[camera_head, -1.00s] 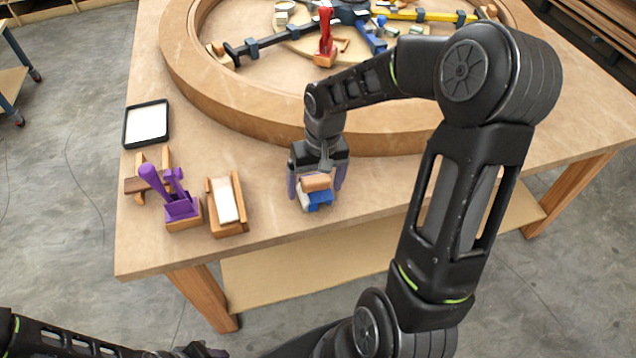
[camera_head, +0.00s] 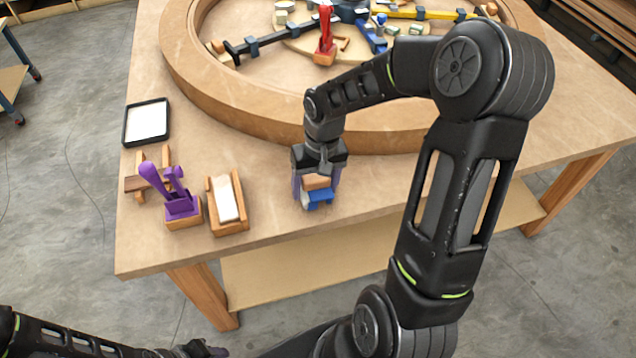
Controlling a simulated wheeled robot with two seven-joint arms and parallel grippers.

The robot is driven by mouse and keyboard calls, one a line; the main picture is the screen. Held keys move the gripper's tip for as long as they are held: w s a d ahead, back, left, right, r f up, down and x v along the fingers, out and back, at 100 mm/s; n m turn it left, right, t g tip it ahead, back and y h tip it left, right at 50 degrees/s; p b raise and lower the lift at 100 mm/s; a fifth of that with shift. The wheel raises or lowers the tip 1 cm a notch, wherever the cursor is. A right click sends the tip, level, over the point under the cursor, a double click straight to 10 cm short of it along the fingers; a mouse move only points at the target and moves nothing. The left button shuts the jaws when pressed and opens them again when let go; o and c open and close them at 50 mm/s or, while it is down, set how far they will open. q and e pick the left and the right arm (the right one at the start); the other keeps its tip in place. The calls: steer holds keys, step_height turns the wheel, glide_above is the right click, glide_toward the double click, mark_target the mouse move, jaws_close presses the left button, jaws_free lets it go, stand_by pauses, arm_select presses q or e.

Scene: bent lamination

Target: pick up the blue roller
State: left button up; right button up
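The blue roller (camera_head: 320,197) is at the front part of the wooden table (camera_head: 270,222), with a tan wooden block-like part above its blue part. My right gripper (camera_head: 316,186) points down over it, with its purple-grey fingers close against its two sides. The fingers look shut on it, and the gripper hides its upper back part. The roller still appears to be at table height. My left gripper (camera_head: 205,349) is low at the bottom edge, away from the table, and its fingers are too small and dark to read.
A wooden tray with a white pad (camera_head: 227,198), a purple clamp (camera_head: 178,203) and a black-rimmed white tray (camera_head: 147,123) lie to the left. A large curved wooden rim (camera_head: 240,108) stands behind, with a red clamp (camera_head: 325,38) inside it.

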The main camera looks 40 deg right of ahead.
mark_target(315, 177)
steer(key=c, duration=1.3)
steer(key=shift+r, duration=0.1)
step_height(315, 177, up, 10)
steer(key=shift+f+b, duration=0.1)
steer(key=shift+b, duration=0.3)
steer(key=o, duration=1.1)
steer(key=c, duration=0.8)
